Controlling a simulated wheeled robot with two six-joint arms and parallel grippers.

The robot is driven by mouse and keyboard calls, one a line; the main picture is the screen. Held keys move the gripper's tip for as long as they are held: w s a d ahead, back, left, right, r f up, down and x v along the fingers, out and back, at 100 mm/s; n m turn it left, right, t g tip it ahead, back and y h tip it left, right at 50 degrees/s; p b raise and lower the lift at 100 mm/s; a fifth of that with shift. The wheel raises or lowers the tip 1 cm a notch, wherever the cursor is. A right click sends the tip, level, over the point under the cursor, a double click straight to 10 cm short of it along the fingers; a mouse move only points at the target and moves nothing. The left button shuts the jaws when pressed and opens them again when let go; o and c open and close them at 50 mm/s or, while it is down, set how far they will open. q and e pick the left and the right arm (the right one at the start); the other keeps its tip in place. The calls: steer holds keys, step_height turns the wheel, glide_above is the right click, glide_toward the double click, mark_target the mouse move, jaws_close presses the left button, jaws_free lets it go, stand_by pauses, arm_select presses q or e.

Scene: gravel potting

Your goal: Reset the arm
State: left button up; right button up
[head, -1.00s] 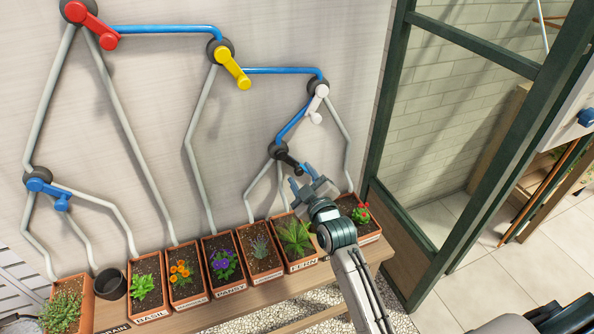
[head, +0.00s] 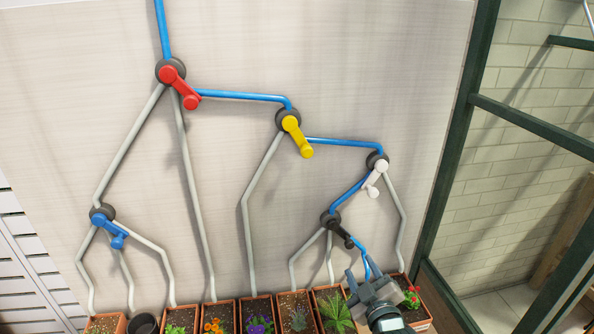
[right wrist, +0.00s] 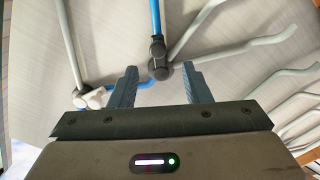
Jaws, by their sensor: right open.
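My right gripper (head: 362,284) is open and empty at the lower right of the head view, in front of the plants. It sits below the black valve handle (head: 341,234), apart from it. In the right wrist view, the open fingers (right wrist: 158,88) frame the black handle (right wrist: 158,62), with nothing between them. A blue pipe (head: 362,249) runs down from the black valve towards the gripper; its lower end is partly hidden. The white handle (head: 377,178) is up and right of it. My left gripper is not in view.
Red (head: 180,88), yellow (head: 298,136) and blue (head: 108,227) valve handles are on the wall, joined by blue and grey pipes. Potted plants, such as the fern (head: 336,310) and red flowers (head: 411,297), line the bottom. A dark green frame (head: 465,120) stands at right.

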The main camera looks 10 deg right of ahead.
steer(key=s+d+f+m+g, duration=0.15)
steer(key=s+f+g, duration=0.3)
steer(key=s, duration=0.55)
steer(key=s+d+f+m+g+h, duration=0.1)
steer(key=s+f+m+g, duration=0.3)
steer(key=s, duration=0.6)
steer(key=s+d+f+m+g, duration=0.15)
steer(key=s+f+g, duration=0.35)
steer(key=s, duration=0.5)
step_height(320, 180, down, 29)
steer(key=d+g, duration=0.2)
steer(key=d, duration=0.1)
steer(key=s+f+m, duration=0.1)
steer(key=s+f, duration=1.4)
steer(key=f, duration=0.4)
steer(key=shift+s+d+g, duration=0.35)
steer(key=shift+d+g, duration=0.1)
